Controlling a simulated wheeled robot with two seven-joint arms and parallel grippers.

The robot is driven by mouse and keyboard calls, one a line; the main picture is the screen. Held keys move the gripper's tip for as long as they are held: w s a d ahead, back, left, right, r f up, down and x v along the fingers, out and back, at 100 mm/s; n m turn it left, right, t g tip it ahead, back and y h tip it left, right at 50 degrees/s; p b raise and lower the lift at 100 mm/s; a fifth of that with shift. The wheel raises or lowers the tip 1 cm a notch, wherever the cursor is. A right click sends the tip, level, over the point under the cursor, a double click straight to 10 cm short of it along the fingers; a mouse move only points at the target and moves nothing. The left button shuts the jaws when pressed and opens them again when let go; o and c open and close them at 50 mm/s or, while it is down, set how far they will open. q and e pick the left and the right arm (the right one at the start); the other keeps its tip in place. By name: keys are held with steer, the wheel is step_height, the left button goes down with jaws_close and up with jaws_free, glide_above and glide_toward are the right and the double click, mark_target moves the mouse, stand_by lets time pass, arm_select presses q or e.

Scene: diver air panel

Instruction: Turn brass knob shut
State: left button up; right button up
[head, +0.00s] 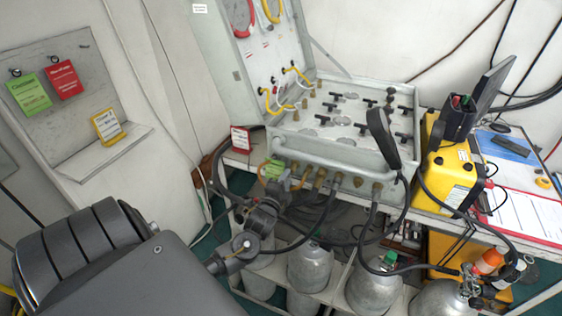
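The air panel (345,120) is a grey open case with several black T-handles on its top face. Several brass fittings (320,178) line its front lower edge; I cannot tell for sure which is the brass knob. My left arm comes in from the lower left, and my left gripper (277,194) is just in front of the left end of this row, near a green tag (274,170). Its fingers are small and partly lost among the hoses, so I cannot tell whether it is open or touches a fitting. My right gripper is out of view.
Black hoses (322,217) hang from the panel front towards grey cylinders (310,267) below. A black handset (383,138) stands before the panel's right side. A yellow case (450,180) and a red-edged clipboard (525,215) are at right. Tags hang on the left board (60,120).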

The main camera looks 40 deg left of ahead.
arm_select(q)
steer(key=v, duration=0.6)
steer(key=shift+b, duration=0.4)
steer(key=s+d+f+n+g+h, duration=0.1)
steer(key=s+f+n+g, duration=0.2)
steer(key=f, duration=0.8)
steer(key=s+d+f+n+g+h, duration=0.15)
steer(key=s+f, duration=0.35)
steer(key=f, duration=0.7)
steer(key=s+d+f+n+g+h, duration=0.1)
steer(key=s+f+n+g, duration=0.25)
steer(key=f, duration=0.75)
steer(key=s+d+f+g, duration=0.2)
steer(key=s+f, duration=0.3)
steer(key=s, duration=0.5)
steer(key=s+d+f+n+g+h, duration=0.1)
steer(key=s+d+f+g, duration=0.2)
steer(key=s, duration=0.8)
steer(key=s+d+f+n+g+h, duration=0.1)
steer(key=s+d+f+g, duration=0.1)
steer(key=s+d+f, duration=0.4)
steer(key=s+f, duration=0.2)
steer(key=s, duration=0.2)
steer(key=shift+s+f+g, duration=0.2)
steer(key=shift+f+g, duration=0.1)
steer(key=shift+g, duration=0.1)
steer(key=shift+o, duration=0.3)
